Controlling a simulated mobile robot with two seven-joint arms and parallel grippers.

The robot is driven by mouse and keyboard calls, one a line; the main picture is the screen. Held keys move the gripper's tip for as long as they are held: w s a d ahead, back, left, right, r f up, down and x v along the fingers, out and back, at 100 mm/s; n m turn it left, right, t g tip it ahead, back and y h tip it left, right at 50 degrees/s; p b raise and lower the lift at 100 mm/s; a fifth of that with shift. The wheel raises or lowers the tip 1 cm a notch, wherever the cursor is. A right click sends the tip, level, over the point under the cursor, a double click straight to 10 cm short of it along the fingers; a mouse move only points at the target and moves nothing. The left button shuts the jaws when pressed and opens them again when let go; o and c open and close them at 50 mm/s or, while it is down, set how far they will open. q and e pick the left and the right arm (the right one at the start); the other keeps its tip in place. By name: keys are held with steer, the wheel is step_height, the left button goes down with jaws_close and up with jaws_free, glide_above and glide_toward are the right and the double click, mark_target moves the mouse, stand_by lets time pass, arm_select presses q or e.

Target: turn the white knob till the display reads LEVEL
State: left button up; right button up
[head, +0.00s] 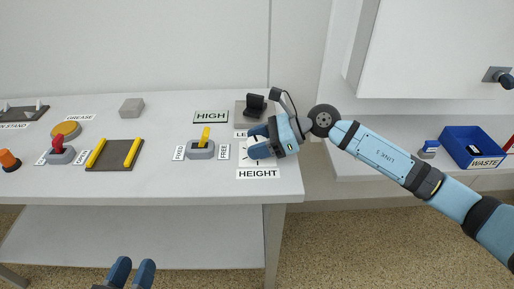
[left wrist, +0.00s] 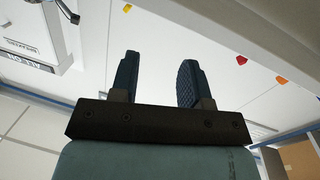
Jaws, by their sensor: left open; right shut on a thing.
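The display (head: 210,116) on the table reads HIGH. The white knob is hidden in the head view by my right gripper (head: 254,143), which is over the dial marks above the HEIGHT label (head: 258,173). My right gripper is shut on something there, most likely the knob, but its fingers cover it. My left gripper (head: 132,270) is open and empty, low in front of the table. The left wrist view shows its two fingers (left wrist: 158,80) apart with nothing between them.
A lever with a yellow handle (head: 205,138) stands between the FIXED and FREE labels, left of my right gripper. A black device (head: 255,103) sits behind it. A blue WASTE bin (head: 462,139) stands right.

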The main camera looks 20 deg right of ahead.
steer(key=o, duration=0.9)
arm_select(q)
steer(key=f, duration=0.1)
steer(key=a+f+g+y+p, duration=0.1)
steer(key=f, duration=0.1)
steer(key=shift+s+a+p, duration=0.1)
steer(key=shift+s+p, duration=0.1)
steer(key=shift+p, duration=0.1)
arm_select(e)
steer(key=v, duration=1.3)
steer(key=shift+s+d, duration=0.25)
steer(key=shift+d, duration=0.1)
arm_select(q)
steer(key=shift+r, duration=0.2)
